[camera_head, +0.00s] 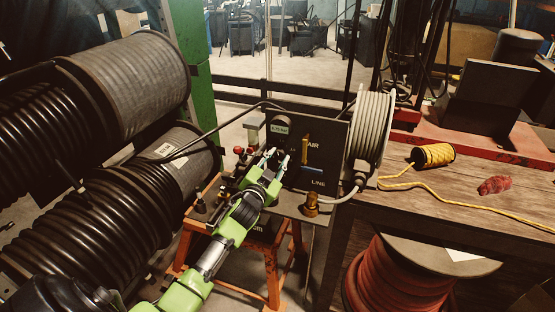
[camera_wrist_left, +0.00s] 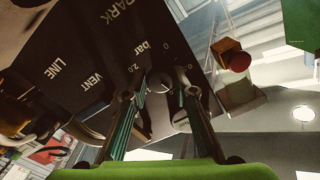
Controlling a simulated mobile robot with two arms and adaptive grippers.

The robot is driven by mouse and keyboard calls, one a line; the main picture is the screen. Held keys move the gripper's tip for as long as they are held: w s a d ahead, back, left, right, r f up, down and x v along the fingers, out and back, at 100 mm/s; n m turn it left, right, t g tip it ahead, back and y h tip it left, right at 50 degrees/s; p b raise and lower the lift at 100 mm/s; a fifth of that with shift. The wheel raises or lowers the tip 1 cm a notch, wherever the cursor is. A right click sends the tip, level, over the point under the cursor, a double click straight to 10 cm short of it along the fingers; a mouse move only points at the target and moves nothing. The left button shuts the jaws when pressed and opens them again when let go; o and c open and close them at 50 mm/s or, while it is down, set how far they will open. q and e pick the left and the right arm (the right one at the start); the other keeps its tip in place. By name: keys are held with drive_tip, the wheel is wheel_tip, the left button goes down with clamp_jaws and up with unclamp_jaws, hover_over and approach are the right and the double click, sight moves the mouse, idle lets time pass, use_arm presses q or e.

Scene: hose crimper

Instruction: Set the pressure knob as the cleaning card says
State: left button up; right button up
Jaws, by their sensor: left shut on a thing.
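My left gripper (camera_head: 274,158) reaches up from below to the left side of the dark control panel (camera_head: 325,150). In the left wrist view its two fingers stand on either side of the round pressure knob (camera_wrist_left: 158,84), and the gripper is shut on it. Near the knob the panel reads "bar", "2.0" and "0"; the knob's exact setting is too small to tell. In the head view the fingers hide the knob. A small readout (camera_head: 279,129) ending in "bar" sits above; its digits are unclear. I cannot make out a cleaning card. My right gripper is not in view.
Large hose drums fill the left.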

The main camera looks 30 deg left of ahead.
use_arm(q)
drive_tip(key=m, duration=0.4)
drive_tip(key=shift+m, duration=0.4)
drive_tip(key=m, duration=0.3)
drive_tip(key=shift+m, duration=0.3)
drive_tip(key=m, duration=0.3)
drive_tip(key=shift+r+m+b, duration=0.1)
drive_tip(key=shift+m+b, duration=0.2)
drive_tip(key=m, duration=0.3)
drive_tip(key=shift+m, duration=0.3)
drive_tip(key=m, duration=0.3)
drive_tip(key=shift+r+m+p, duration=0.1)
drive_tip(key=shift+m+p, duration=0.2)
drive_tip(key=shift+p, duration=0.1)
drive_tip(key=m+p, duration=0.1)
drive_tip(key=m, duration=0.2)
drive_tip(key=shift+m, duration=0.3)
drive_tip(key=m+p, duration=0.1)
drive_tip(key=m, duration=0.2)
drive_tip(key=shift+m, duration=0.3)
drive_tip(key=shift+m+p, duration=0.65)
drive_tip(key=shift+m, duration=1.15)
